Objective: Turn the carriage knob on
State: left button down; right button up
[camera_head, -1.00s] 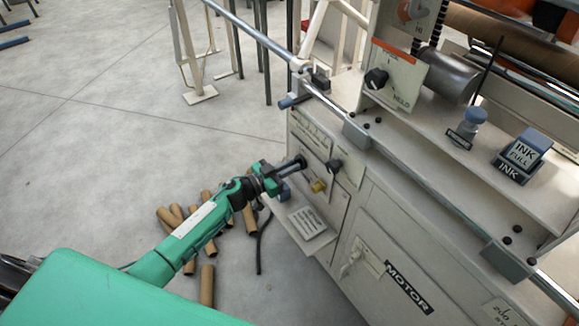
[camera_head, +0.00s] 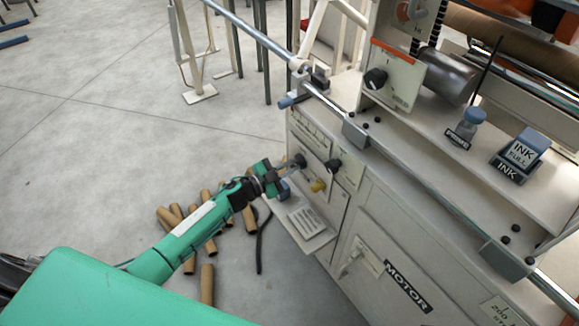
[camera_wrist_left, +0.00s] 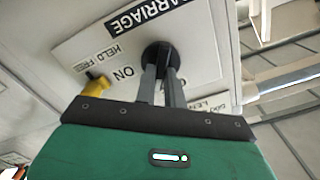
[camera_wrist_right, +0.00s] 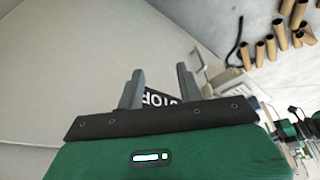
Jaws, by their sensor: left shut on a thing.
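The carriage knob (camera_wrist_left: 158,54) is a round black knob on a white plate lettered CARRIAGE (camera_wrist_left: 140,15), with ON and HELD FREE beside it. It also shows as a dark knob on the machine's side panel in the head view (camera_head: 299,160). My left gripper (camera_wrist_left: 160,72) is shut on the knob, its two grey fingers on either side of it. In the head view my left gripper (camera_head: 285,170) reaches the panel from the left. My right gripper (camera_wrist_right: 161,78) is open and empty, facing a black label with part of STOP showing.
A yellow knob (camera_head: 318,186) and another black knob (camera_head: 333,165) sit close by on the panel. A MOTOR panel (camera_head: 407,290) is to the right. Cardboard tubes (camera_head: 207,285) and a dark cable lie on the floor below my left arm.

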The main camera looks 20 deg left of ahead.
pick_arm(q)
jog(key=shift+f+m, duration=0.1)
jog(key=shift+m, duration=0.8)
jog(key=shift+s+d+f+m+b, duration=0.15)
jog(key=shift+m+b, duration=0.7)
jog(key=shift+m, duration=1.55)
jog(key=shift+a+f+m+b, duration=0.1)
jog(key=shift+m+b, duration=0.75)
jog(key=shift+m, duration=1.55)
pick_arm(e)
jog(key=w+a+t+y, duration=0.2)
jog(key=w+a+t, duration=0.1)
jog(key=a, duration=0.2)
jog(key=shift+w+n+t, duration=0.2)
jog(key=shift+n+t, duration=0.1)
jog(key=shift+t, duration=0.1)
jog(key=shift+a, duration=0.15)
pick_arm(q)
jog(key=c, duration=1.5)
grip_release()
